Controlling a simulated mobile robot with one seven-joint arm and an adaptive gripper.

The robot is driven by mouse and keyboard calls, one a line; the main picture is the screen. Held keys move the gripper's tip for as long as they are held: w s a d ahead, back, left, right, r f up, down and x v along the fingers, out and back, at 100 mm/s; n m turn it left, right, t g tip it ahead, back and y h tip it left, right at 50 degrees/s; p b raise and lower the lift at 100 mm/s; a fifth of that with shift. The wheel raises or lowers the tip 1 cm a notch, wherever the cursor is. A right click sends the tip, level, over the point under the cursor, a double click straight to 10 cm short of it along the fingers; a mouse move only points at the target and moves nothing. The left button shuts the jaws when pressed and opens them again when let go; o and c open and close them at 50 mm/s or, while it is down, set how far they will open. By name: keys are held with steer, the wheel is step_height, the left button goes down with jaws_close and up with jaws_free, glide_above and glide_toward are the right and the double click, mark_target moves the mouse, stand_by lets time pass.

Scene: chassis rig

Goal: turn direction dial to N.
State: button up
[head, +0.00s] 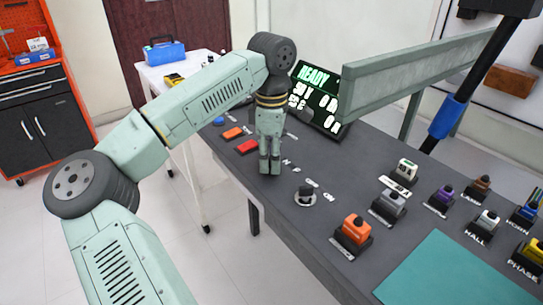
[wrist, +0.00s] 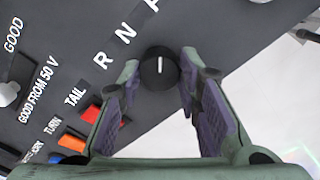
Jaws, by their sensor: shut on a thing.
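The direction dial (wrist: 160,68) is a round black knob with a white pointer line, seen in the wrist view. The letters R (wrist: 101,60) and N (wrist: 127,33) lie on its left and upper left, with a partly cut-off letter (wrist: 152,5) above it. The pointer line stands straight up in the picture, closer to the cut-off letter than to N. My gripper (wrist: 160,72) has one finger on each side of the dial and is shut on it. In the head view my gripper (head: 269,170) points down at the panel and hides the dial.
On the dark panel (head: 335,180), another knob (head: 305,197) and an orange switch (head: 353,230) stand right of my gripper. Red (head: 247,147) and orange (head: 232,133) buttons lie left of it. A lit display (head: 318,95) stands behind, beside a raised grey-green rail (head: 420,72).

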steer(key=shift+n, duration=0.3)
steer(key=n+b, duration=0.1)
steer(key=n, duration=0.7)
steer(key=shift+b, duration=0.35)
stand_by(0.4)
steer(key=o, duration=1.2)
steer(key=shift+c, duration=0.2)
